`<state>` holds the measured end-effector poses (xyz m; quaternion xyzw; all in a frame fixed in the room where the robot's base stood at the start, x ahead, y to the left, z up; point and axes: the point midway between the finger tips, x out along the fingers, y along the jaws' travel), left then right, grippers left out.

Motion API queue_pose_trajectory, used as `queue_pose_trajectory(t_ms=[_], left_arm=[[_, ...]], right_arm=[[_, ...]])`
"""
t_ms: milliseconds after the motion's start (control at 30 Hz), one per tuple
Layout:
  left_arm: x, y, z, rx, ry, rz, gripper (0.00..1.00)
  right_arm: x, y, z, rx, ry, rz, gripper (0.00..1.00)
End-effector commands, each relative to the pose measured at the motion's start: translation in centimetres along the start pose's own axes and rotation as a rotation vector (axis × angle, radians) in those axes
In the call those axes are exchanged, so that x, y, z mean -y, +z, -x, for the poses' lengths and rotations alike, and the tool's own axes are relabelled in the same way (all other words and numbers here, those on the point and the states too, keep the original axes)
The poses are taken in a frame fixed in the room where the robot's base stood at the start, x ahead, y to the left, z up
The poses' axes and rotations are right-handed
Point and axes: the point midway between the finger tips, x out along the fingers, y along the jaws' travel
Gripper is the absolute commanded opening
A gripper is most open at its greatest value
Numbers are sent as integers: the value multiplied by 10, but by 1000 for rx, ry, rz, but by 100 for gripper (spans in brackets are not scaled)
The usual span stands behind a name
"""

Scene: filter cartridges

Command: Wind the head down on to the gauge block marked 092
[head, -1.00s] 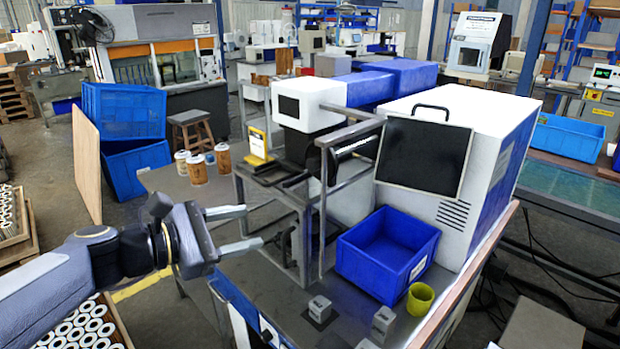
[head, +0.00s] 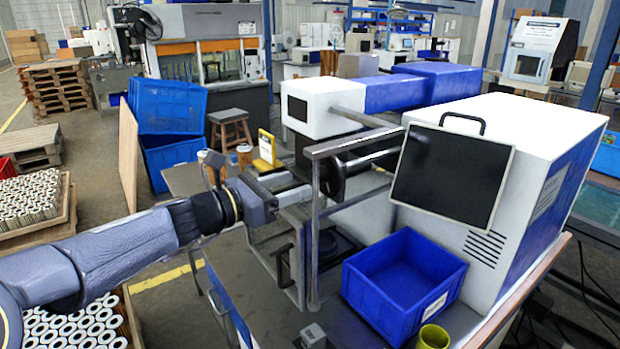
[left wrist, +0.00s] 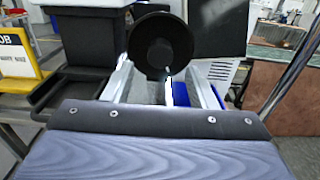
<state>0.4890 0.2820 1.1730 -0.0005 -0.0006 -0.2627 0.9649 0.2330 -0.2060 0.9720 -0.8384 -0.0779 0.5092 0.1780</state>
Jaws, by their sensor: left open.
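The machine's black handwheel (left wrist: 160,45) shows face-on in the left wrist view, just beyond the fingers of my left gripper (left wrist: 162,78). In the head view the left gripper (head: 290,188) is open beside the dark wheel (head: 332,172), at the left of the grey frame. I cannot tell whether the fingers touch the wheel. A thin shiny rod stands between the fingers in the wrist view. A small grey block (head: 313,335) sits on the bench at the bottom edge; its marking is not readable. My right gripper is out of view.
A grey metal frame (head: 314,235) stands close to the left gripper. A blue bin (head: 405,275), a yellow-green cup (head: 433,337) and a white cabinet with a dark screen (head: 452,180) are to the right. A yellow sign (head: 267,147) stands behind the gripper.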

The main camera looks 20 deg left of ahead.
Motion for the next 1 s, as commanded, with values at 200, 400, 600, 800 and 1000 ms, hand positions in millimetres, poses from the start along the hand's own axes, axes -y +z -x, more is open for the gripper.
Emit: queue_pose_trajectory(t_ms=[200, 400, 600, 800, 1000], left_arm=[[0, 0, -33, -1, -2, 1, 52], [0, 0, -44, 0, -1, 0, 52], [0, 0, -44, 0, 0, -1, 52], [0, 0, -44, 0, 0, -1, 28], [0, 0, -44, 0, 0, -1, 7]], right_arm=[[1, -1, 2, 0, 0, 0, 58], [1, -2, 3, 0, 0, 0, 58], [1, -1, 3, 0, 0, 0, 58], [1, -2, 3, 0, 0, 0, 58], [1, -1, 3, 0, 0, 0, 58]])
